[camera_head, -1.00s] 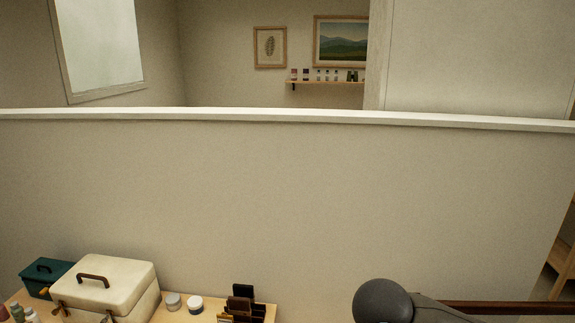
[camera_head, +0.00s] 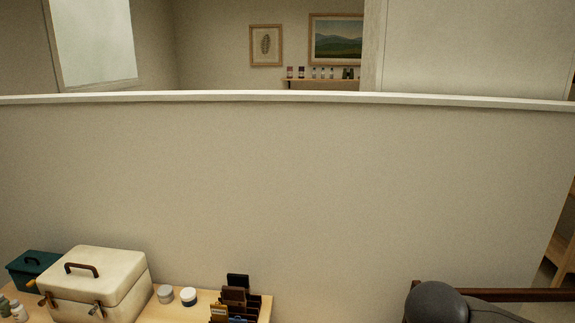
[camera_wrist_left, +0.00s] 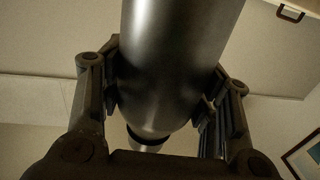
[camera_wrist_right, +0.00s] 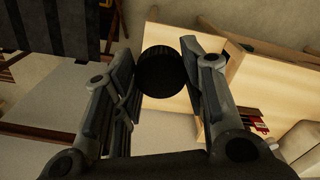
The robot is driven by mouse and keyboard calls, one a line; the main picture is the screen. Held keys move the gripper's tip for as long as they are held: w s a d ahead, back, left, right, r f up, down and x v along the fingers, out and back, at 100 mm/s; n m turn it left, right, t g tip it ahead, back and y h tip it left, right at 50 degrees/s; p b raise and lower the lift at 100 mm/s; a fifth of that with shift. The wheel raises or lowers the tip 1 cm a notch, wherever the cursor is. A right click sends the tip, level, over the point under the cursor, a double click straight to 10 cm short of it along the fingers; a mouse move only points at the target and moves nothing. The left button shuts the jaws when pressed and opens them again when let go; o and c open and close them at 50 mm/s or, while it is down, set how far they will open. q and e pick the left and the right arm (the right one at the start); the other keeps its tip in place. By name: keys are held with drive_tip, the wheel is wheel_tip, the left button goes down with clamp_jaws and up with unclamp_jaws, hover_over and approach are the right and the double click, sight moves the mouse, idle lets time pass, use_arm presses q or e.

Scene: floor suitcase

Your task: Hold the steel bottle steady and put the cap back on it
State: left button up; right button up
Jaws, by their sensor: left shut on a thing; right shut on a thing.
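The steel bottle (camera_wrist_left: 180,60) fills the middle of the left wrist view, a smooth grey metal cylinder that narrows to a shoulder and neck (camera_wrist_left: 146,141) near the palm side. My left gripper (camera_wrist_left: 165,95) is shut on it, with a finger on each side. The dark round cap (camera_wrist_right: 161,71) shows in the right wrist view, between the fingertips of my right gripper (camera_wrist_right: 160,75), which is shut on it. Bottle and cap do not appear together in any view. Neither gripper shows in the head view.
In the head view a wooden table (camera_head: 160,312) at lower left carries a cream case (camera_head: 95,280), a teal box (camera_head: 32,266), small jars (camera_head: 188,296) and a dark organiser (camera_head: 236,300). A low wall (camera_head: 290,190) stands behind. A dark striped thing (camera_wrist_right: 50,25) is at upper left in the right wrist view.

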use_arm(q)
drive_tip(key=shift+s+d+r+h+b, duration=0.4)
drive_tip(key=shift+s+r, duration=0.25)
drive_tip(key=shift+s, duration=0.25)
use_arm(e)
drive_tip(key=m, duration=0.1)
drive_tip(key=d+f+m, duration=0.1)
drive_tip(key=m, duration=0.1)
drive_tip(key=shift+s, duration=0.15)
use_arm(q)
drive_tip(key=w+d+m+g+h, duration=0.2)
drive_tip(key=w+d+m+h, duration=0.1)
drive_tip(key=d, duration=0.4)
drive_tip(key=w+d+m+g+h, duration=0.2)
drive_tip(key=w+d+m+h, duration=0.1)
drive_tip(key=d+m+h, duration=0.2)
drive_tip(key=d+r+h, duration=0.1)
drive_tip(key=d+h, duration=0.1)
drive_tip(key=h, duration=0.1)
use_arm(e)
drive_tip(key=w+a+r, duration=0.2)
drive_tip(key=a+r, duration=0.6)
drive_tip(key=a, duration=0.4)
drive_tip(key=w+a+r, duration=0.3)
drive_tip(key=a+r, duration=0.6)
drive_tip(key=a, duration=0.3)
drive_tip(key=shift+w, duration=0.35)
drive_tip(key=shift+f, duration=0.15)
drive_tip(key=shift+f, duration=1.9)
